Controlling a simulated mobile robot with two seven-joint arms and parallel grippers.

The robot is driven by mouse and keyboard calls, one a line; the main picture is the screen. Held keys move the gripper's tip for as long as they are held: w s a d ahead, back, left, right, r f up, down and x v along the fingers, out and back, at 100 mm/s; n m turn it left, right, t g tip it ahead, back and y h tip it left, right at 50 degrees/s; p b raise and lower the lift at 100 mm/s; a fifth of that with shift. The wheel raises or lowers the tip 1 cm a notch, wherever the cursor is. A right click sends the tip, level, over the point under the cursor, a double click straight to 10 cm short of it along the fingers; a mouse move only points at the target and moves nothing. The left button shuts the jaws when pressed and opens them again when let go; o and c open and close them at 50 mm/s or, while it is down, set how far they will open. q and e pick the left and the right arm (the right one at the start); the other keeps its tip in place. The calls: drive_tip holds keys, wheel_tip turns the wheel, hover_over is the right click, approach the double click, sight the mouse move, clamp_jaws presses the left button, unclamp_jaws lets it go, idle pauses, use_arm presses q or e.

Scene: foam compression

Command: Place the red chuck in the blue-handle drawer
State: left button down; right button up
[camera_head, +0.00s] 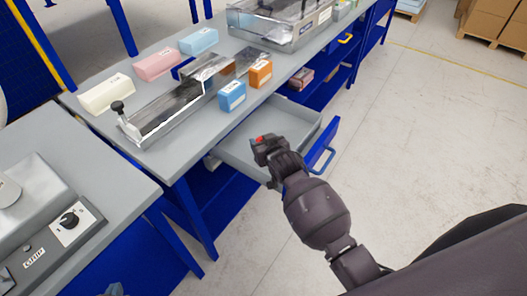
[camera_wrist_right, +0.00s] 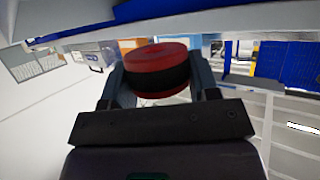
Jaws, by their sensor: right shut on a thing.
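The red chuck (camera_wrist_right: 157,58), a short red cylinder with a black band, is held between the two fingers of my right gripper (camera_wrist_right: 160,85) in the right wrist view. In the head view only a small red bit of the chuck (camera_head: 260,139) shows at the fingertips of my right gripper (camera_head: 263,145). The grey drawer (camera_head: 236,152) with the blue handle (camera_head: 324,160) is pulled out from under the workbench. My right gripper is over the drawer's opening, and hides part of its inside. A small tip of my left gripper (camera_head: 114,290) shows at the bottom edge.
The workbench (camera_head: 215,125) carries a metal fixture (camera_head: 165,108), blue (camera_head: 232,96) and orange (camera_head: 260,74) blocks, and pink, cream and light blue blocks behind. A machine with a knob (camera_head: 70,219) stands on the nearer table.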

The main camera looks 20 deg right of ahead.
drive_tip(key=shift+f, duration=1.95)
drive_tip(key=shift+f+b, duration=0.55)
drive_tip(key=shift+f, duration=0.05)
drive_tip(key=o, duration=0.9)
drive_tip(key=shift+o, duration=0.2)
drive_tip(key=shift+r+p, duration=0.3)
drive_tip(key=shift+r, duration=0.1)
drive_tip(key=shift+s+r, duration=0.2)
drive_tip(key=shift+r, duration=0.1)
drive_tip(key=a+p+v, duration=0.1)
drive_tip(key=v, duration=1.1)
drive_tip(key=s+d+f, duration=0.2)
drive_tip(key=s+d, duration=0.1)
drive_tip(key=s, duration=0.2)
drive_tip(key=s+d+f+g, duration=0.1)
drive_tip(key=s+d+f, duration=0.2)
drive_tip(key=s, duration=0.3)
drive_tip(key=s+d+f+h, duration=0.1)
drive_tip(key=s+d+f, duration=0.1)
drive_tip(key=s+d, duration=0.2)
drive_tip(key=shift+s+d+f+g, duration=0.3)
drive_tip(key=shift+s+g, duration=0.1)
drive_tip(key=shift+s, duration=0.85)
